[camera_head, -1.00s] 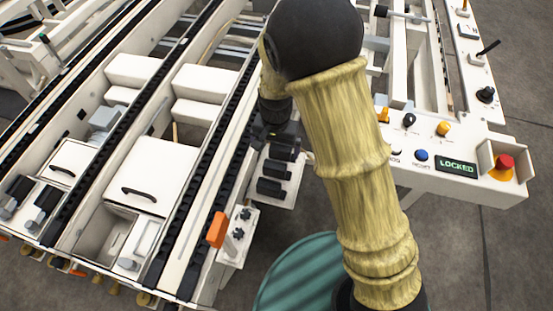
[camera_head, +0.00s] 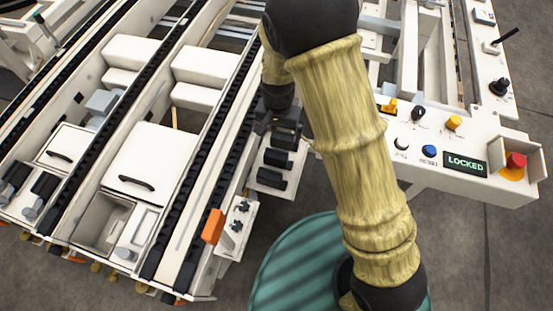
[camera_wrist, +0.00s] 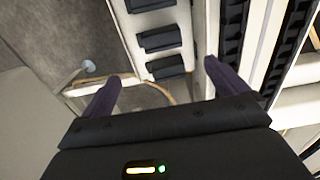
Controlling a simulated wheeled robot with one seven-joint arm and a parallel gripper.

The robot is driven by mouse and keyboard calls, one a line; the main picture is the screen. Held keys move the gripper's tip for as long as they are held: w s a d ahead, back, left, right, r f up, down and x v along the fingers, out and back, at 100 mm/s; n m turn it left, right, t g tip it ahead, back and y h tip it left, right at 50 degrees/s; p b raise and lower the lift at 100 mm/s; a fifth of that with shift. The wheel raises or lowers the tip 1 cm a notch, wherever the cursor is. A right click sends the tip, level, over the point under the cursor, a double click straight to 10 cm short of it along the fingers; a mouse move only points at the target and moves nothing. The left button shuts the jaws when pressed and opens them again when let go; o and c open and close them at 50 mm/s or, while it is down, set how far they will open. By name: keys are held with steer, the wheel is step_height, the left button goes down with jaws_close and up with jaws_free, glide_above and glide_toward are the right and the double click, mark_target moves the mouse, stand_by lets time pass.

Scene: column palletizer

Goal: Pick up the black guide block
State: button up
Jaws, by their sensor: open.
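Several black guide blocks lie in a row on a white shelf (camera_head: 262,188) beside the conveyor. The middle block (camera_head: 279,159) and the near block (camera_head: 270,178) show clearly in the head view; the far one is partly covered by my arm. In the wrist view the blocks (camera_wrist: 160,38) (camera_wrist: 165,67) lie on the shelf beyond and between my fingers. My gripper (camera_wrist: 162,74) is open, with its two dark fingers apart and nothing between them. I cannot tell the height gap.
A black toothed conveyor rail (camera_head: 195,170) runs close beside the shelf. An orange tag (camera_head: 213,226) and a small bracket stand near its front end. A control panel with a LOCKED display (camera_head: 465,163) and red button (camera_head: 515,160) is at right. Grey floor lies between.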

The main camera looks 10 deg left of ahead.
steer(key=b, duration=0.2)
glide_toward(276, 154)
steer(key=f, duration=0.5)
steer(key=shift+d, duration=0.3)
steer(key=shift+f, duration=0.1)
steer(key=f, duration=0.1)
steer(key=f+b, duration=0.1)
steer(key=f, duration=0.1)
steer(key=f+b, duration=0.1)
steer(key=f, duration=0.1)
steer(key=shift+s+a, duration=0.2)
steer(key=shift+a, duration=0.1)
steer(key=shift+c, duration=0.5)
steer(key=c, duration=1)
steer(key=shift+w, duration=0.1)
